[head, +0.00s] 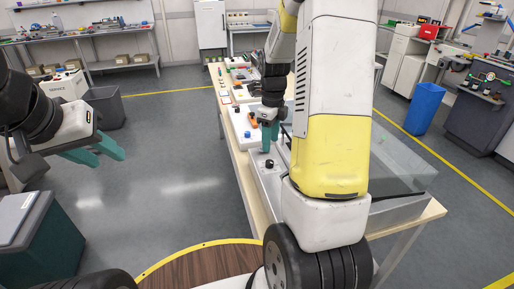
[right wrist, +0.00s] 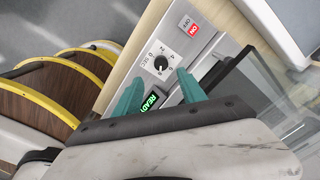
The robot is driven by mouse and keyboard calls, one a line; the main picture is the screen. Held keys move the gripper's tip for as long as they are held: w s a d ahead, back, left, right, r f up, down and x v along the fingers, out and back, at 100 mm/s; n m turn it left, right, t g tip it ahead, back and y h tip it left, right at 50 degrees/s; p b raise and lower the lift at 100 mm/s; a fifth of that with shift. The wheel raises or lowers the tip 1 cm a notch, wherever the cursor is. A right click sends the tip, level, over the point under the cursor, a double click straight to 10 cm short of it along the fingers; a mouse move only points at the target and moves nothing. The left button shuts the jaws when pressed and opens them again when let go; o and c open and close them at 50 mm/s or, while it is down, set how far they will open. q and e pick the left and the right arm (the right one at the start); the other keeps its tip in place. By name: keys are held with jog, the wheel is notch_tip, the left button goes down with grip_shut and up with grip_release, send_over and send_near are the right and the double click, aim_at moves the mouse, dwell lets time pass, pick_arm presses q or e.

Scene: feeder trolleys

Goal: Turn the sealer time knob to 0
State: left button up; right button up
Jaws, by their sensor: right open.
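The sealer's time knob (right wrist: 161,63) is round and black, on a pale panel with a printed number scale marked SEC. A small white mark shows on it, but I cannot tell its exact setting. In the head view the knob (head: 269,163) sits on top of the sealer (head: 267,182). My right gripper (right wrist: 161,77) is open, its teal fingertips to either side of and slightly short of the knob in the right wrist view, apparently not touching it. In the head view the right gripper (head: 269,150) is just beyond the knob. My left gripper (head: 108,159) is open and empty, away from the table.
A green READY display (right wrist: 150,101) and a red ON switch (right wrist: 190,25) flank the knob. A clear cover (head: 395,160) stands right of the sealer. A white unit with a blue knob (head: 247,134) lies beyond. Open floor lies left of the table.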

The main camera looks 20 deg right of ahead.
aim_at(270, 162)
jog(key=shift+w+d+f+m, duration=0.15)
jog(key=shift+f+m, duration=0.15)
jog(key=shift+f, duration=0.15)
notch_tip(270, 162, down, 8)
jog(key=shift+r, duration=0.15)
grip_shut()
